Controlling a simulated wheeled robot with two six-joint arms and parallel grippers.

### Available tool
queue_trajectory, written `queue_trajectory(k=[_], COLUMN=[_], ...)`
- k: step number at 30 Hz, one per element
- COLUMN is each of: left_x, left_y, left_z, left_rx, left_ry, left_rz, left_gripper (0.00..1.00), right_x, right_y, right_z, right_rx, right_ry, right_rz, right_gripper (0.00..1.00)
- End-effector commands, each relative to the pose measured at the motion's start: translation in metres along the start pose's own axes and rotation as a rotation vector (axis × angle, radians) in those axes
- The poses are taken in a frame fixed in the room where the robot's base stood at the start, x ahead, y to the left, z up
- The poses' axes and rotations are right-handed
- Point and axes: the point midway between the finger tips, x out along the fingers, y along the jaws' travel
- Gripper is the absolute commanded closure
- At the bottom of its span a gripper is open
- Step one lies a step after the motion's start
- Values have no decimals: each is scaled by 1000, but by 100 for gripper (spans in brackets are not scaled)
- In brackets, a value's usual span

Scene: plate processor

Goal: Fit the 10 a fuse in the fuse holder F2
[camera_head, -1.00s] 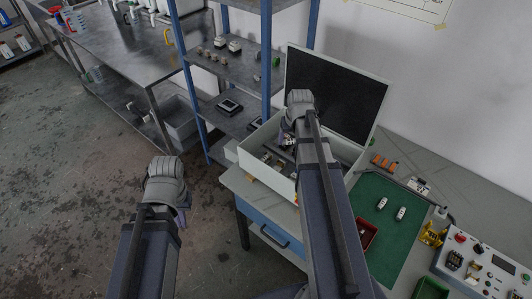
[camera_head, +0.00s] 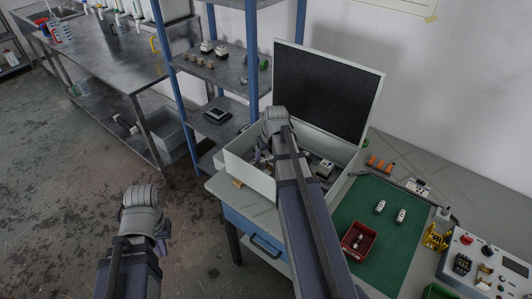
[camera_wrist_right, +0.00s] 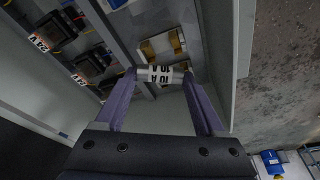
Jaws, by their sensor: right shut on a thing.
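My right gripper (camera_wrist_right: 160,74) is shut on a small white fuse with dark print reading 10 A (camera_wrist_right: 158,74). The fuse lies crosswise between the fingertips. In the head view my right arm reaches over the open grey enclosure (camera_head: 240,174), and its wrist hides most of the gripper. Just beyond the fuse in the wrist view is a pale block with brass-coloured parts (camera_wrist_right: 162,45), which looks like a fuse holder; I cannot read an F2 label. My left gripper (camera_head: 162,246) is low at the left, mostly hidden by its wrist, over the floor.
The enclosure's dark-faced lid (camera_head: 325,95) stands open. A green mat (camera_head: 385,225) holds two white pieces and a red tray (camera_head: 372,236). A control box (camera_head: 480,265) stands at right. Shelving (camera_head: 225,75) is behind.

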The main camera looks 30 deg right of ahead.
Motion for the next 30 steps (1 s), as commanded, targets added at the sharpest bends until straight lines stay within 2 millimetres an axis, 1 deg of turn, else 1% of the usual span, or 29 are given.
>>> queue_trajectory(k=[1,6,9,12,23,30], left_x=[-9,-18,-21,-23,-18,-2], left_y=[-1,-2,-2,-2,-2,0], left_z=[0,1,1,1,1,0], left_rx=[0,0,0,0,0,0], left_ry=[0,0,0,0,0,0], left_rz=[0,0,0,0,0,0], left_gripper=[100,100,100,100,100,100], right_x=[-8,-18,-21,-23,-18,-2], right_y=[2,2,2,1,1,1], right_z=[-3,-5,-6,-6,-5,-1], right_rx=[-62,-286,-380,-435,-456,-455], right_ry=[-3,-1,6,10,13,13], right_rz=[-18,-80,-105,-120,-125,-124], right_gripper=[83,83,83,83,83,83])
